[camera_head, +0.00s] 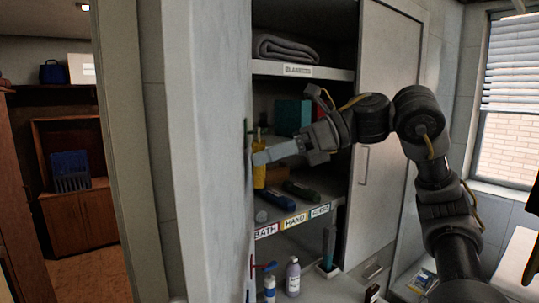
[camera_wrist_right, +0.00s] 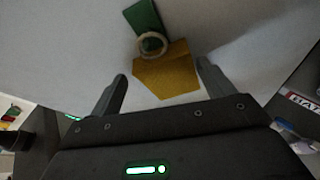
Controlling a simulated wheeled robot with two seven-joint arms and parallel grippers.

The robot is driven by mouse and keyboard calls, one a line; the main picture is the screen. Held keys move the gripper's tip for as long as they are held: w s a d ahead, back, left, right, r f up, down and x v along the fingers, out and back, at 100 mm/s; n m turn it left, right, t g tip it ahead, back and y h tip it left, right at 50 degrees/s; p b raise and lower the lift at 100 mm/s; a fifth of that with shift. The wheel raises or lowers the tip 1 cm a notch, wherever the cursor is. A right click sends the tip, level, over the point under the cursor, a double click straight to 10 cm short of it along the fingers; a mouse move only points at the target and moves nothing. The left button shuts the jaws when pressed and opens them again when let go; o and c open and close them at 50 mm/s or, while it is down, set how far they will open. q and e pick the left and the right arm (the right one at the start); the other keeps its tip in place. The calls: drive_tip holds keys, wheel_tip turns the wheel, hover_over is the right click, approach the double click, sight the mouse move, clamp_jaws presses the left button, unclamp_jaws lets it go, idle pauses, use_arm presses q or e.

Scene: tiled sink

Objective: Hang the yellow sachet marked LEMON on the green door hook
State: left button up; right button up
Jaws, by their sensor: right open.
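In the right wrist view a yellow sachet (camera_wrist_right: 168,72) lies flat against a pale panel, with a cream ring (camera_wrist_right: 140,48) at its top. The ring is around the lower end of a green hook (camera_wrist_right: 142,17) on that panel. No lettering on the sachet is readable. My right gripper (camera_wrist_right: 162,82) is open, its fingers on either side of the sachet with gaps to both. In the head view my right gripper (camera_head: 262,157) is by the pale door's edge, in front of a yellow shape (camera_head: 259,178); I cannot tell whether that is the sachet. My left gripper is not visible.
The pale door (camera_head: 210,150) stands left of an open cupboard. Its shelves hold a folded grey blanket (camera_head: 285,48), a teal box (camera_head: 291,117) and small items above the BATH and HAND labels. Bottles (camera_head: 293,277) stand below. A sliding door (camera_head: 385,140) closes the cupboard's right side.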

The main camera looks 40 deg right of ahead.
drive_tip(key=shift+s+d+r, duration=0.1)
drive_tip(key=p+v, duration=0.1)
drive_tip(key=v, duration=0.9)
drive_tip(key=shift+s+d, duration=0.25)
drive_tip(key=shift+w+a, duration=0.1)
